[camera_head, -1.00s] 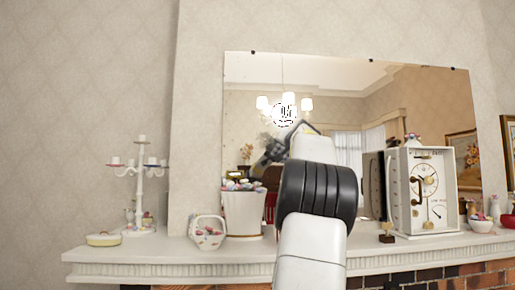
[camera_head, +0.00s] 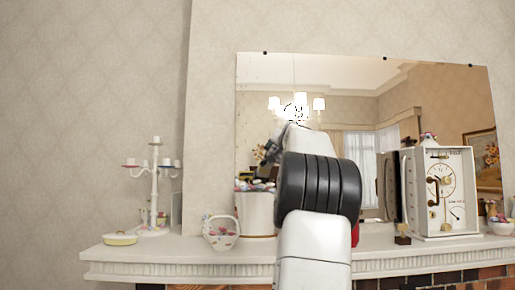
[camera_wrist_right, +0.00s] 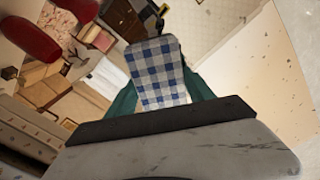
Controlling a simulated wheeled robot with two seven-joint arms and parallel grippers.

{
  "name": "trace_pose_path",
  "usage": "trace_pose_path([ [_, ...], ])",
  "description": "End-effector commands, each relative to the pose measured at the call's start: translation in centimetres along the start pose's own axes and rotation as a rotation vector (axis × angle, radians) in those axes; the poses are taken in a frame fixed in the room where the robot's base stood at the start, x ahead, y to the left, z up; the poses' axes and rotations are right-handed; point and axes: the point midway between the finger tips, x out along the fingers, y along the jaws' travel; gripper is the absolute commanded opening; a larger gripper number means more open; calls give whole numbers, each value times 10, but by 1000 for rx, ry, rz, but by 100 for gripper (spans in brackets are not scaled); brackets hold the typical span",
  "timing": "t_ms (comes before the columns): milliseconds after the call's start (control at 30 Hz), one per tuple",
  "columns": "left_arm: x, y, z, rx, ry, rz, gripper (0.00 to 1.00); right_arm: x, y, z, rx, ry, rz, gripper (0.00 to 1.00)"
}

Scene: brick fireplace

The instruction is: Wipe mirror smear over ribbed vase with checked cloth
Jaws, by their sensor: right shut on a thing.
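The mirror (camera_head: 350,85) leans on the wall above the mantel. A whitish smear (camera_head: 296,112) with small dark marks shows on its glass, just above my right arm. A pale vase (camera_head: 254,214) stands below it on the mantel, filled with colourful items; my arm partly covers its right side. In the right wrist view the blue-and-white checked cloth (camera_wrist_right: 160,72) is held between the teal fingers of my right gripper (camera_wrist_right: 160,92), which is shut on it. In the head view my arm hides the cloth, and I cannot tell whether it touches the glass. My left gripper is not in view.
On the mantel (camera_head: 180,255) stand a white candelabra (camera_head: 155,185), a yellowish dish (camera_head: 119,239) and a white basket (camera_head: 221,231) left of the vase. A white clock (camera_head: 440,192) stands at the right, with a small brown object (camera_head: 402,234) before it.

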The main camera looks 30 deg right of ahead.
Motion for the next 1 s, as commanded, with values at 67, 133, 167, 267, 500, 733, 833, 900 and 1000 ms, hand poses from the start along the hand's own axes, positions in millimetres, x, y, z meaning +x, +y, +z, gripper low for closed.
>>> trace_pose_path([
  [67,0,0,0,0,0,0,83,1,-3,4,0,-4,-2,21],
  [133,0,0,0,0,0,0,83,0,-8,7,0,-5,-3,21],
  [167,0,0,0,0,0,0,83,0,-11,8,-1,-5,-3,21],
  [267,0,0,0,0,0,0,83,0,-18,13,-1,-5,-3,21],
  [500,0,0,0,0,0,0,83,-2,-32,22,-1,-3,-1,21],
  [733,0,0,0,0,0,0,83,-1,-37,16,0,2,0,21],
  [833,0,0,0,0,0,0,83,0,-41,10,-1,3,-1,21],
  [900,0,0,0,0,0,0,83,1,-42,7,-1,1,0,21],
  [1000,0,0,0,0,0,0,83,1,-43,5,-1,1,0,21],
])
